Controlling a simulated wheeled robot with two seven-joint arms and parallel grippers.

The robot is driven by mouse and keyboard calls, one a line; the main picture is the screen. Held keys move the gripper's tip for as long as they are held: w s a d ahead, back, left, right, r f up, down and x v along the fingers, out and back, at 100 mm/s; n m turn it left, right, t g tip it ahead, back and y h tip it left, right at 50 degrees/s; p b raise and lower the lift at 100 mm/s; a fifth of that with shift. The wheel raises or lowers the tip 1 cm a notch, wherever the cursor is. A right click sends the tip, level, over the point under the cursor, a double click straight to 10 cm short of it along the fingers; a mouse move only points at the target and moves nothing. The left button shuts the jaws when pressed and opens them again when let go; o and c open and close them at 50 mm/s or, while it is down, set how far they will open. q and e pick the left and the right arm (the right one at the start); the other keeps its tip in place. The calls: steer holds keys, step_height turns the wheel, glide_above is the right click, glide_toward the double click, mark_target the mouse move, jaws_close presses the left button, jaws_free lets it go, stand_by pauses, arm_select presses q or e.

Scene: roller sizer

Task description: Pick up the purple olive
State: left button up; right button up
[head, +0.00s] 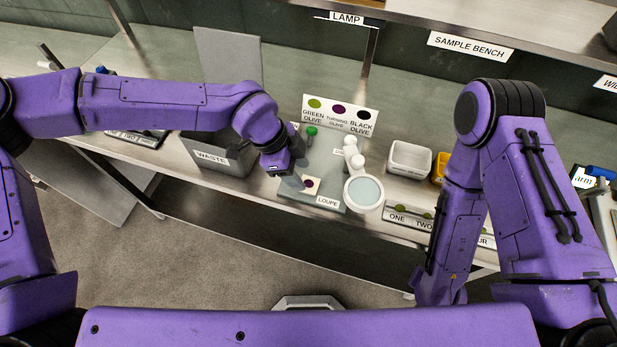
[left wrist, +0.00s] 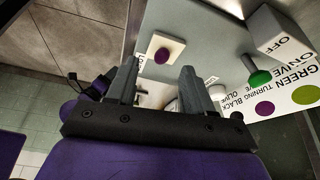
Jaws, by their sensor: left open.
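The purple olive (head: 309,184) lies on a small pale square pad (head: 316,187) on the grey board, behind the LOUPE label in the head view. In the left wrist view the purple olive (left wrist: 162,55) sits on its pad, ahead of the fingertips and between their lines. My left gripper (head: 297,183) is just left of the olive in the head view. In the left wrist view its two grey fingers (left wrist: 158,75) are apart, with nothing between them. My right arm shows at the right, but its gripper is out of sight.
A round loupe (head: 364,193) on a white arm stands right of the olive. A green knob (head: 312,131) and an olive colour card (head: 340,115) are behind. The waste bin (head: 222,156) is left. A white tray (head: 409,158) and numbered compartments (head: 408,217) are right.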

mark_target(307, 181)
arm_select(q)
steer(key=x, duration=0.3)
steer(key=shift+w+d+f+p, duration=0.2)
steer(key=shift+f+p, duration=0.1)
steer(key=shift+p, duration=0.1)
steer(key=shift+a, duration=0.1)
steer(key=c, duration=0.8)
